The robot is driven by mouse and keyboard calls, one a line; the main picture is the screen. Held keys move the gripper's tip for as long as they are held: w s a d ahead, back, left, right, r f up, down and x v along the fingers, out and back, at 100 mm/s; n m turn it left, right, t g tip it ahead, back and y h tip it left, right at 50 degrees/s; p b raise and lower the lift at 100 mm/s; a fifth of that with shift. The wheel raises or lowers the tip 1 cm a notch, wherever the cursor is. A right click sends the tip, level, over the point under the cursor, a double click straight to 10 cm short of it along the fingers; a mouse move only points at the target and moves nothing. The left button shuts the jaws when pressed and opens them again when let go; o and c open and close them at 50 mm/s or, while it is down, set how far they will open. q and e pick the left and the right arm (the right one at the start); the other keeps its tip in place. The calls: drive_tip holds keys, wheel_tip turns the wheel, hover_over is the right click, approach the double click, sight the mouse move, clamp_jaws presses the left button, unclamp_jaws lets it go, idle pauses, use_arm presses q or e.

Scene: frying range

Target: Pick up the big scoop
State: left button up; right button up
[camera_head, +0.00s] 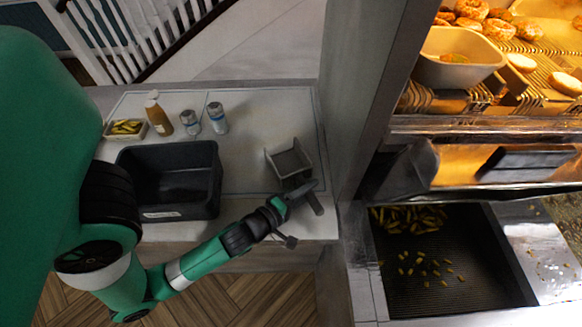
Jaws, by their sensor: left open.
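The big scoop (289,161) is a grey metal scoop with a square, open pan. It lies on the white counter near its right end, and its dark handle (315,203) points toward the counter's front edge. My left gripper (299,202) is open at the handle, with one finger crossing over or beside it. I cannot tell whether the finger touches the handle. The scoop pan is empty. My right gripper is not in view.
A black bin (180,207) stands left of the scoop. Behind it are a tray of pickles (125,129), a sauce bottle (158,115) and two shakers (217,118). A wall post (362,90) rises right of the scoop. A fry tray (470,285) lies beyond it.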

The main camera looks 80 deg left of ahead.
use_arm(q)
drive_tip(key=x, duration=0.3)
clamp_jaws()
idle(1.4)
